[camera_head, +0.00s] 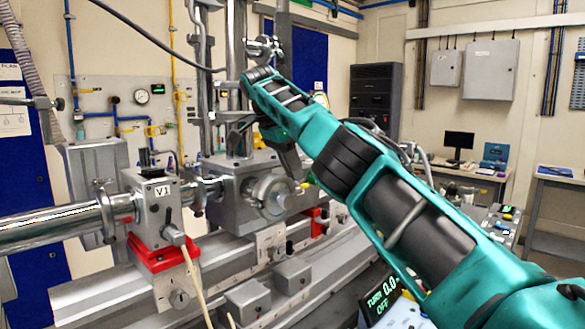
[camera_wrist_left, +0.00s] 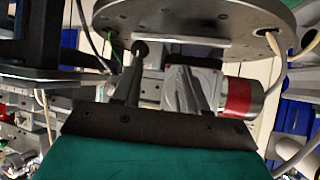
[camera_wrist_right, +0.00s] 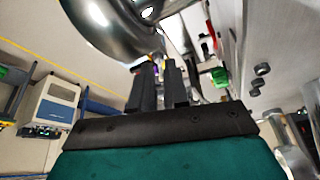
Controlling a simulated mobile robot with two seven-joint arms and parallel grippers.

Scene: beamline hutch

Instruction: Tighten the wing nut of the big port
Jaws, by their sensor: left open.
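The big port (camera_head: 272,197) is a round metal flange with a clamp ring on the grey vacuum chamber in the head view. A small yellowish piece (camera_head: 304,186), perhaps its wing nut, shows at the ring's right side. My right gripper (camera_head: 303,180) reaches down to this spot from above. In the right wrist view, its fingers (camera_wrist_right: 159,72) are close together with a narrow gap, just below a large shiny round metal body. Whether they hold the nut is hidden. My left gripper (camera_wrist_left: 160,65) is open, below a large round metal plate in the left wrist view.
A steel beam pipe (camera_head: 65,225) runs from the left into the valve block marked V1 (camera_head: 155,200) on a red base. A metal rail bench (camera_head: 90,298) carries the chamber.

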